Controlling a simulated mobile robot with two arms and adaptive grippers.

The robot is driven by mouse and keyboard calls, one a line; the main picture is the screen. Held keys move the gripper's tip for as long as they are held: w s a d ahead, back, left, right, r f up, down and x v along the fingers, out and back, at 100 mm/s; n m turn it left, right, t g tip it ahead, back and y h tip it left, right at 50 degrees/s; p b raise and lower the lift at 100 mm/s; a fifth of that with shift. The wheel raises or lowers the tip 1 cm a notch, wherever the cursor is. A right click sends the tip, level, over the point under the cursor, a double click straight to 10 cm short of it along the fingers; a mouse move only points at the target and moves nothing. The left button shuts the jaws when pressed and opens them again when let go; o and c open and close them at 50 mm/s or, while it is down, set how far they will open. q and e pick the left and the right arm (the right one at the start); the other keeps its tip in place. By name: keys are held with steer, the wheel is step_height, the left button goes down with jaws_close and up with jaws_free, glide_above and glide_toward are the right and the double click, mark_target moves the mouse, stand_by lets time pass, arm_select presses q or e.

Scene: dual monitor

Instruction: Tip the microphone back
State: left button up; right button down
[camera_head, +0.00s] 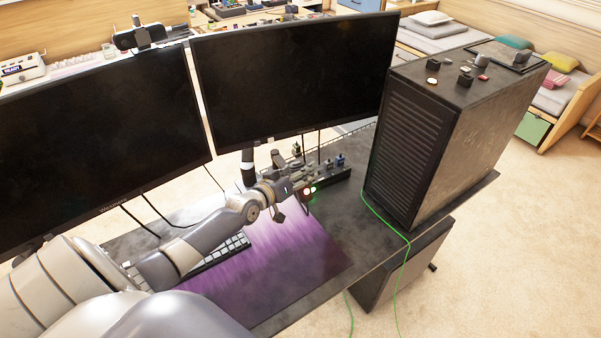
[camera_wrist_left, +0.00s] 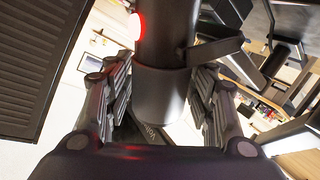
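The microphone (camera_wrist_left: 166,42) is a dark cylinder with a glowing red light on its upper left side and a grey lower part, seen in the left wrist view. A dark bracket sticks out from its right side. It stands between the two ridged fingers of my left gripper (camera_wrist_left: 162,95); I cannot tell whether both fingers press on it. In the head view my left gripper (camera_head: 300,183) is over the desk below the right monitor, near a small red light. Most of the microphone is hidden there by the gripper. My right gripper is not in view.
Two black monitors (camera_head: 292,70) (camera_head: 100,150) stand behind my left arm. A large black computer case (camera_head: 440,130) stands to the right. A purple mat (camera_head: 285,255) and a keyboard (camera_head: 215,252) lie below the arm. A green cable (camera_head: 408,250) hangs over the desk edge.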

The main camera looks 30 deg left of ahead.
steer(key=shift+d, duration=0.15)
arm_select(q)
steer(key=shift+s, duration=0.5)
steer(key=v, duration=1.1)
steer(key=shift+r, duration=0.1)
